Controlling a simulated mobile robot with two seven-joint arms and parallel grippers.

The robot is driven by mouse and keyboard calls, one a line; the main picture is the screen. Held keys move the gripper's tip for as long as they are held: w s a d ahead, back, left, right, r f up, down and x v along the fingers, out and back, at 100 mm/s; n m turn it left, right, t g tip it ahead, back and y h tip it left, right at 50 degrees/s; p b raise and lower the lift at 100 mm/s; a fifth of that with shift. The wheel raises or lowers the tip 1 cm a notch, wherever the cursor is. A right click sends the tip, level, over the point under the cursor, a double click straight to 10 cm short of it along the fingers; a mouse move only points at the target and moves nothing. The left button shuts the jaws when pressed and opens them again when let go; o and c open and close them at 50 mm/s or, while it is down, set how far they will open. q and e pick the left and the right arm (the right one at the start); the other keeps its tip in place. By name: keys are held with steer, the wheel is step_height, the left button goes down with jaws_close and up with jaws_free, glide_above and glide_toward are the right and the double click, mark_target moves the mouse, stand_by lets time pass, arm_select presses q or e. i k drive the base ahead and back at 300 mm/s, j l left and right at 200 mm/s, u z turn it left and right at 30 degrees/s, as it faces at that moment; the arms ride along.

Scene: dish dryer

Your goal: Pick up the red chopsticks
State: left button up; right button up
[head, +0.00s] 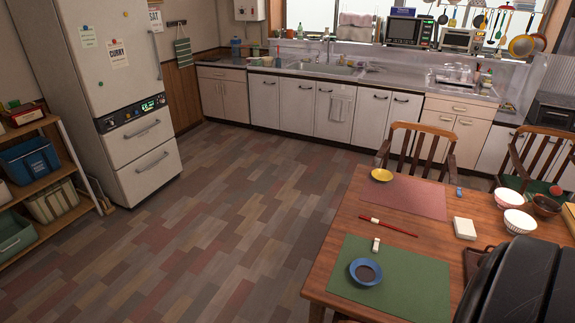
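The red chopsticks (395,228) lie on the wooden table (337,225) at the lower right of the head view. They lie slantwise on bare wood, between the green placemat (405,285) and the dull red placemat (412,197). Neither my left nor my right gripper is in view, and nothing holds the chopsticks.
A blue bowl (365,271) sits on the green mat and a yellow dish (381,174) by the red mat. A white block (464,228) and several bowls (519,221) stand to the right. Chairs (416,145) stand behind the table. Open floor (215,225) lies to its left.

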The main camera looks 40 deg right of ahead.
mark_target(374, 221)
steer(key=i+j+z, duration=0.2)
steer(key=i, duration=0.25)
steer(key=i+j+z, duration=0.2)
steer(key=i, duration=0.3)
steer(key=i+j+z, duration=0.15)
steer(key=i, duration=0.3)
steer(key=i+z, duration=0.2)
steer(key=z, duration=0.25)
steer(key=i+z, duration=0.2)
steer(key=z, duration=0.2)
steer(key=i+j+z, duration=0.15)
steer(key=z, duration=0.3)
steer(key=i+j+z, duration=0.2)
steer(key=z, duration=0.25)
steer(key=i+j+z, duration=0.1)
steer(key=z, duration=0.3)
steer(key=i+j+z, duration=0.15)
steer(key=z, duration=0.3)
steer(key=i+j+z, duration=0.2)
steer(key=z, duration=0.2)
steer(key=i+j+z, duration=0.1)
steer(key=z, duration=0.35)
steer(key=j, duration=0.1)
